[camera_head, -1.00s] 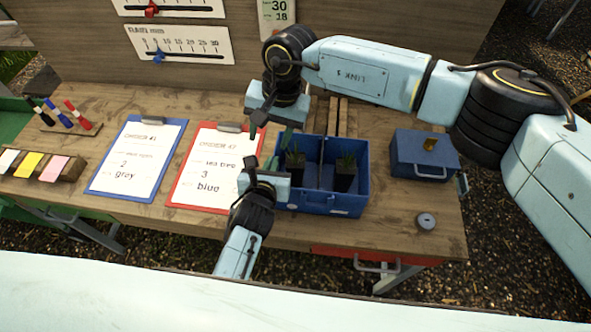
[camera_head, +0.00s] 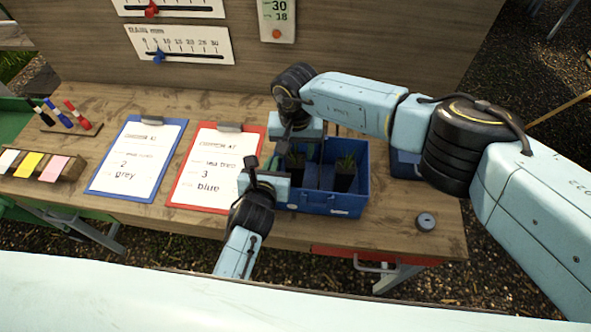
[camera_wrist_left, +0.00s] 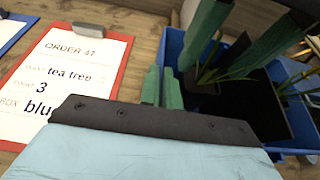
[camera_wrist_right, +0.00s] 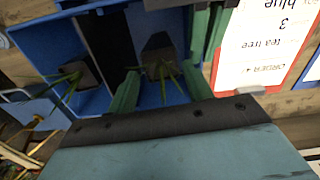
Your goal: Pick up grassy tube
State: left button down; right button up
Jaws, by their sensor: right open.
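Two dark pots with grassy green leaves stand in the blue crate (camera_head: 325,206): a left grassy tube (camera_head: 295,168) and a right grassy tube (camera_head: 344,182), with a divider between them. My right gripper (camera_head: 289,143) is open above the left compartment. In the right wrist view its green fingers (camera_wrist_right: 160,92) are spread on either side of the left grassy tube (camera_wrist_right: 158,44), which is not gripped; the right one (camera_wrist_right: 76,76) is off to the side. My left gripper (camera_head: 252,168) is at the crate's left edge, its fingers (camera_wrist_left: 161,87) together and empty.
Red (camera_head: 178,192) and blue (camera_head: 97,182) clipboards lie left of the crate. A blue box (camera_head: 405,164), mostly hidden by my right arm, and a small grey disc (camera_head: 426,222) are to the right. Pens (camera_head: 66,116) and coloured blocks (camera_head: 32,165) are at far left.

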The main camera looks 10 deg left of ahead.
aim_at(295, 160)
jog(key=shift+w+f, duration=0.15)
jog(key=shift+f, duration=1.4)
jog(key=c, duration=1)
pick_arm(q)
jog(key=c, duration=1.5)
grip_release()
jog(key=shift+c, duration=0.2)
pick_arm(e)
notch_tip(295, 160, up, 10)
pick_arm(q)
jog(key=shift+s, duration=0.1)
jog(key=v, duration=1.1)
jog(key=shift+s+r, duration=0.25)
jog(key=shift+s, duration=0.1)
